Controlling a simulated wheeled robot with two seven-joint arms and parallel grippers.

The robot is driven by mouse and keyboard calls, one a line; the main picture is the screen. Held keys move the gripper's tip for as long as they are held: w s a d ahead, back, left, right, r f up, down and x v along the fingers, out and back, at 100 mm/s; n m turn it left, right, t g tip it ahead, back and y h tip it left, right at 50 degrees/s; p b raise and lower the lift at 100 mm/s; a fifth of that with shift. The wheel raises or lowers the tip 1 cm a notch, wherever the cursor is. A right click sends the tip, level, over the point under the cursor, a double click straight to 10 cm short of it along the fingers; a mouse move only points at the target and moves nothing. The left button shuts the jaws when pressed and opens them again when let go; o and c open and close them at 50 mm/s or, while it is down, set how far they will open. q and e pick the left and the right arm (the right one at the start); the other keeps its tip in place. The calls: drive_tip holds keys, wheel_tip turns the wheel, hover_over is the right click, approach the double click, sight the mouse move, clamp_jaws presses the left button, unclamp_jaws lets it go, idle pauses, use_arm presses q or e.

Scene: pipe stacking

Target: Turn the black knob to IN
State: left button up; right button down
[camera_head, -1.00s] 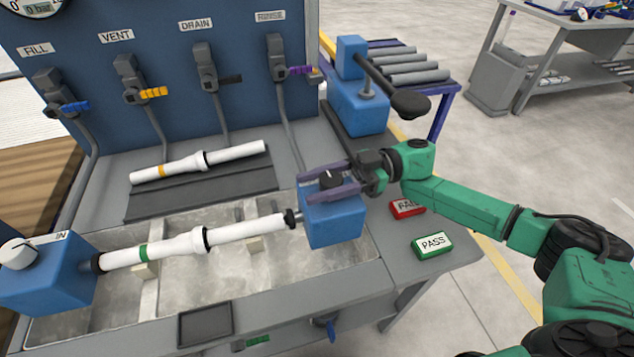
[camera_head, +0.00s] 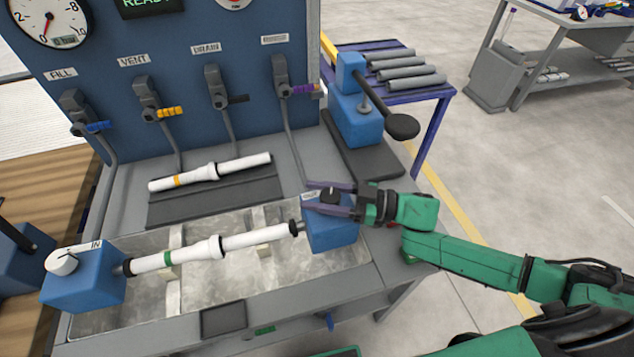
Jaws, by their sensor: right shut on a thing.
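The black knob (camera_head: 330,194) sits on top of the right blue block (camera_head: 333,234) at the right end of the grey trough. A small label lies beside the knob, partly covered and too small to read. My right gripper (camera_head: 328,197) reaches in from the right with its purple fingers on either side of the knob, shut on it. A white pipe with a green band (camera_head: 200,252) lies across the trough between the two blue blocks. The left blue block (camera_head: 85,285) carries a white knob (camera_head: 62,262) and a label reading IN. My left gripper is not in view.
A white pipe with a yellow band (camera_head: 210,172) lies on a dark mat behind the trough. Valves with coloured handles line the blue panel (camera_head: 185,60). A blue press with a black lever (camera_head: 402,127) stands behind my right gripper.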

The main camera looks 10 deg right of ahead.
drive_tip(key=m+t+h+p, duration=0.1)
drive_tip(key=m+t+p, duration=0.1)
drive_tip(key=m+t+h+p, duration=0.2)
drive_tip(key=w+m+t+h+p, duration=0.1)
drive_tip(key=t+h+p, duration=0.1)
drive_tip(key=t, duration=0.1)
drive_tip(key=shift+d+r+m+p, duration=0.35)
drive_tip(key=shift+d+m, duration=0.05)
drive_tip(key=m+t+h, duration=0.1)
drive_tip(key=m+h+p, duration=0.1)
drive_tip(key=h, duration=0.1)
drive_tip(key=shift+w+d+f+t, duration=0.15)
drive_tip(key=shift+d+t, duration=0.05)
drive_tip(key=shift+t, duration=0.2)
drive_tip(key=shift+w+d+f+m+t+h+p, duration=0.15)
drive_tip(key=shift+m+t+h+p, duration=0.3)
drive_tip(key=shift+h, duration=0.3)
drive_tip(key=shift+s+d+r+m+t+h+p, duration=0.1)
drive_tip(key=shift+m+t+h+p, duration=0.15)
drive_tip(key=shift+m+h, duration=0.4)
drive_tip(key=shift+c, duration=1.4)
unclamp_jaws()
drive_tip(key=shift+f, duration=0.1)
